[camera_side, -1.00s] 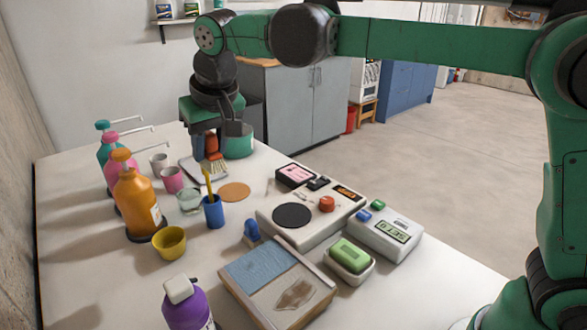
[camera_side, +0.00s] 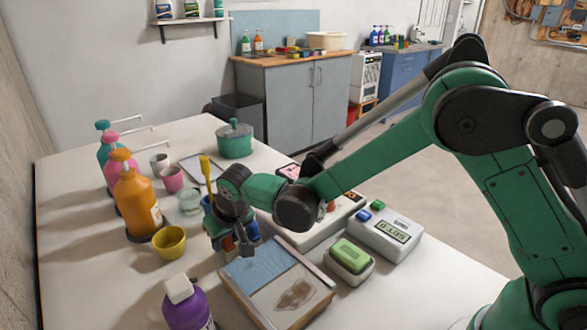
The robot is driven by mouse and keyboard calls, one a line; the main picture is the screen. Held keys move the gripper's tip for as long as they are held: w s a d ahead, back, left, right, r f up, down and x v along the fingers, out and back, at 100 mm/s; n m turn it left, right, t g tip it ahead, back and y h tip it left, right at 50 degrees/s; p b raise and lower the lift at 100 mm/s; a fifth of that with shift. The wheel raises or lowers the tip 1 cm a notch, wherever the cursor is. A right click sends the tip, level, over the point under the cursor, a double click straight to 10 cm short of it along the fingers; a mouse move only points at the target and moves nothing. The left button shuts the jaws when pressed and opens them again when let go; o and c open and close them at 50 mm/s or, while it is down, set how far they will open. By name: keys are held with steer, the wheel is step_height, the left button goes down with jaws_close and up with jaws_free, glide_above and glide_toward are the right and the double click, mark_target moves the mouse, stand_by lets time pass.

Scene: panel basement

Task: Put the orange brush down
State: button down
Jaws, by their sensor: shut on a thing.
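My gripper (camera_side: 236,243) is low over the table, just behind the board with the blue cloth-like panel. I cannot tell whether the brush touches the table. A blue object beside the fingers is mostly hidden.
A yellow bowl (camera_side: 169,242) stands left of my gripper, and a blue cup with a yellow-handled tool (camera_side: 206,175) stands behind it. The panelled board (camera_side: 318,301) is in front. Pump bottles (camera_side: 139,200) line the left.

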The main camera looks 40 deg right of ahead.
steer(key=shift+f, duration=0.4)
steer(key=shift+f, duration=0.1)
steer(key=c, duration=0.5)
jaws_free()
steer(key=shift+c, duration=0.2)
steer(key=v, duration=1.1)
steer(key=s+d+r+t, duration=0.2)
steer(key=s+d, duration=0.9)
steer(key=d, duration=0.2)
steer(key=shift+s+t, duration=0.3)
steer(key=shift+s, duration=0.1)
steer(key=shift+d+r, duration=0.1)
steer(key=shift+r, duration=0.05)
